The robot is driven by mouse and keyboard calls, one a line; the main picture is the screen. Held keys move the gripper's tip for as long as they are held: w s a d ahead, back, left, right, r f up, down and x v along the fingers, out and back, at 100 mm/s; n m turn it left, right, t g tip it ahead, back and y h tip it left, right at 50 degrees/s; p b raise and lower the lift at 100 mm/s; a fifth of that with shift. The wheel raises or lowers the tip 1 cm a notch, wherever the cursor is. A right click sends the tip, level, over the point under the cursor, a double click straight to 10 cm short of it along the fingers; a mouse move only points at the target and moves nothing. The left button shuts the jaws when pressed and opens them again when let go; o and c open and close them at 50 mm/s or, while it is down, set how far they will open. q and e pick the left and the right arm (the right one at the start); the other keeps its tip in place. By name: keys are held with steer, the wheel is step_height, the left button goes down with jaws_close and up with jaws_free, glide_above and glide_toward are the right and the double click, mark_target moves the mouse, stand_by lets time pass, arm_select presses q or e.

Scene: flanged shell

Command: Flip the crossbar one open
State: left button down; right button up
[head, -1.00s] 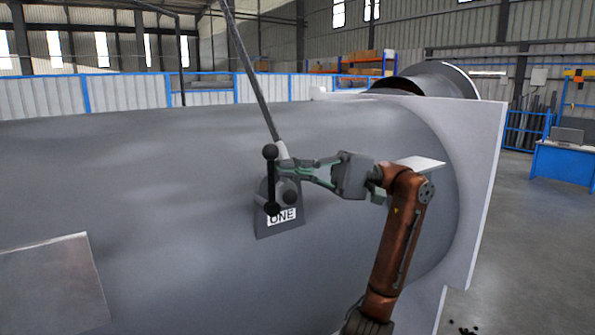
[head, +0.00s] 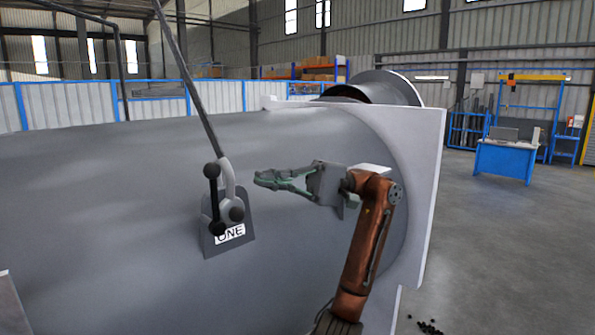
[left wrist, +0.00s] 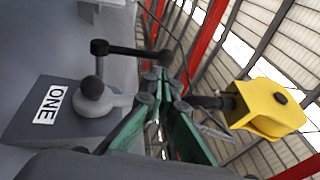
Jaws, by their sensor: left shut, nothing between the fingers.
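The crossbar one (head: 213,195) is a black bar with round knobs, upright in the head view, on a grey plate labelled ONE (head: 229,233) on the big shell's side. A dark round knob (head: 237,214) sits beside it. In the left wrist view the crossbar (left wrist: 130,50) runs across the upper left, with the ONE label (left wrist: 51,104) at left. My left gripper (head: 258,179) is shut and empty, to the right of the crossbar and apart from it in the head view. Its green fingers (left wrist: 160,80) meet in the left wrist view. My right gripper is not in view.
A long slanted grey rod (head: 188,85) comes down to the plate. The large grey shell (head: 100,220) fills the left, with a pale flange (head: 425,190) at right. A blue desk (head: 505,160) stands far right on open floor. A yellow block (left wrist: 265,108) shows in the wrist view.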

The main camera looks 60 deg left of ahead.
arm_select(q)
steer(key=r+v, duration=0.1)
steer(key=v, duration=0.5)
steer(key=shift+w+r, duration=0.2)
steer(key=shift+w, duration=0.2)
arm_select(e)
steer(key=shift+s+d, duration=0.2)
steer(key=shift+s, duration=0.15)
arm_select(q)
steer(key=shift+w+a, duration=0.1)
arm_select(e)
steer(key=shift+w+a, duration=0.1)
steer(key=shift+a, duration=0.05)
